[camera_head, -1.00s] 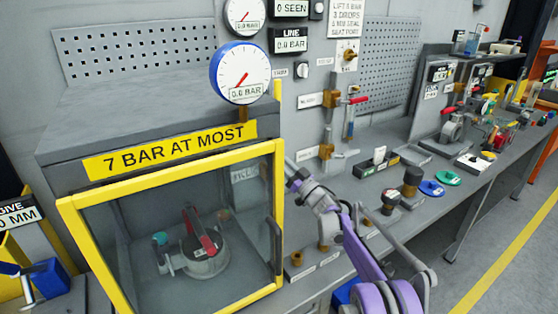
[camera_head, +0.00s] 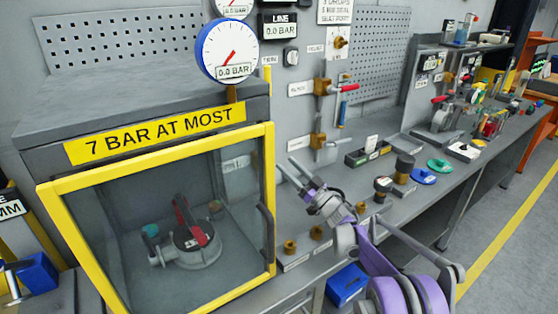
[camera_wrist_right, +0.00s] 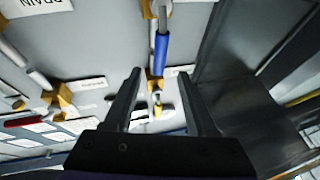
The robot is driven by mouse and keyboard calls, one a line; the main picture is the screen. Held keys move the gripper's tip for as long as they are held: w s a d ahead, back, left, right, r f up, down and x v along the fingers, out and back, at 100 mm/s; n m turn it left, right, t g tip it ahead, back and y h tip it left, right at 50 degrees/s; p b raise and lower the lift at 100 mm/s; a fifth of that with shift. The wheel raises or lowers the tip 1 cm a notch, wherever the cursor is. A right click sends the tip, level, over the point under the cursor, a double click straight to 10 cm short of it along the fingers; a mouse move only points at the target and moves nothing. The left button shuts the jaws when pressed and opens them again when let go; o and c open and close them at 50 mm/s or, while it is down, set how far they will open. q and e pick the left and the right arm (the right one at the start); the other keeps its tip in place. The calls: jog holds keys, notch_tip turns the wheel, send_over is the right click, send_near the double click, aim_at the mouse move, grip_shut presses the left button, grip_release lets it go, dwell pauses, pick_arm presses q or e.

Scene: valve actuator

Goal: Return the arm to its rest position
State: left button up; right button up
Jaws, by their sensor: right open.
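My right arm (camera_head: 365,245), purple and grey, reaches up from the lower right in the head view. My right gripper (camera_head: 296,172) is just right of the yellow-framed cabinet door (camera_head: 268,150), in front of the wall panel. In the right wrist view, its two dark fingers (camera_wrist_right: 164,95) stand apart with nothing held between them. Past them I see a blue-handled pipe fitting (camera_wrist_right: 161,50) and brass parts. My left gripper is not in view.
The cabinet (camera_head: 150,110) holds a valve with a red handle (camera_head: 192,225) behind its closed glass. Small brass fittings (camera_head: 290,247), a green disc (camera_head: 440,165) and a blue disc (camera_head: 423,176) lie on the bench. A blue bin (camera_head: 346,284) is below. The floor at right is clear.

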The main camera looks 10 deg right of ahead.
jog(key=shift+v, duration=0.8)
notch_tip(320, 180, up, 5)
jog(key=s+d+m+t+h, duration=0.1)
jog(key=s+m+t+h, duration=0.1)
jog(key=m+h, duration=0.45)
jog(key=s+d+m+g+h+p, duration=0.1)
jog(key=s+d+m+g+h, duration=0.15)
jog(key=s+h, duration=0.5)
jog(key=s+a+f+n+g, duration=0.1)
jog(key=s+a+f+g, duration=0.1)
jog(key=s+f+g, duration=0.2)
jog(key=s+a+f+n+g+y+p, duration=0.1)
jog(key=s+a+f+g, duration=0.2)
jog(key=s+f, duration=0.6)
jog(key=s+a+f+g, duration=0.3)
jog(key=s+f+g, duration=0.3)
jog(key=s, duration=1.6)
jog(key=shift+s+a+f+n+p, duration=0.15)
jog(key=shift+s+f+n+p, duration=0.25)
jog(key=shift+f, duration=0.45)
